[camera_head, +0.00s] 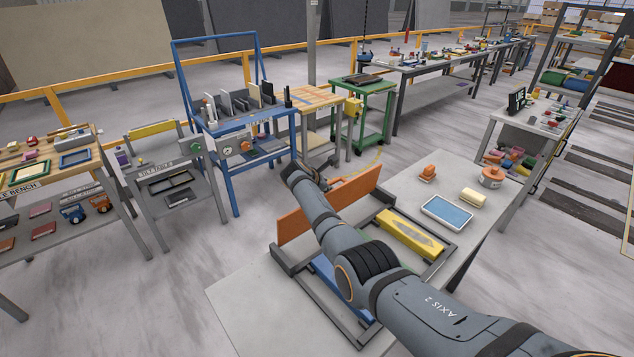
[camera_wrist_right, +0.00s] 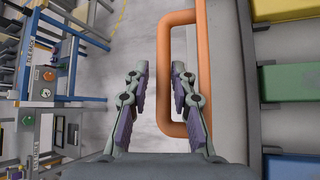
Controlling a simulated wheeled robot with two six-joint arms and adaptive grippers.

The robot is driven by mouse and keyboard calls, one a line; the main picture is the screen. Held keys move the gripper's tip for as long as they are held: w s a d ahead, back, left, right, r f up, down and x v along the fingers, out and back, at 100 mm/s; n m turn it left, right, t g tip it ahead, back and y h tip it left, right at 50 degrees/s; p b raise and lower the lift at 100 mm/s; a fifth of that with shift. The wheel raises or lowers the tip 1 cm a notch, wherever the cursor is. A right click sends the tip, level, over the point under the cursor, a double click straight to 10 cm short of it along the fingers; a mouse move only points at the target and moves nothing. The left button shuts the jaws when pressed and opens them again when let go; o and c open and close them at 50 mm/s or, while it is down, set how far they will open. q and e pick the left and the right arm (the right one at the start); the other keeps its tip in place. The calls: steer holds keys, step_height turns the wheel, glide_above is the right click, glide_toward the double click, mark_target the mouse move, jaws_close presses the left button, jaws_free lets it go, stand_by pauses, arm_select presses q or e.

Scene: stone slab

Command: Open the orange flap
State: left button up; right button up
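The orange flap (camera_head: 362,186) stands upright along the far side of a grey frame (camera_head: 437,262) on the slab; my right arm hides its middle. In the right wrist view the flap (camera_wrist_right: 203,70) is seen nearly edge-on, with an orange U-shaped handle (camera_wrist_right: 165,100) sticking out to its left. My right gripper (camera_wrist_right: 159,68) is open and empty. In that view its fingers lie on either side of the handle's long bar; I cannot tell how deep the bar sits between them. In the head view the right gripper (camera_head: 318,180) is beyond the flap, partly hidden. My left gripper is not in view.
The frame holds a yellow block (camera_head: 408,233) and a blue block (camera_head: 326,273); a green one (camera_wrist_right: 290,82) shows in the wrist view. Floor is open beyond the flap.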

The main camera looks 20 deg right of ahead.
steer(key=v, duration=1)
steer(key=shift+r, duration=0.15)
steer(key=shift+s, duration=0.1)
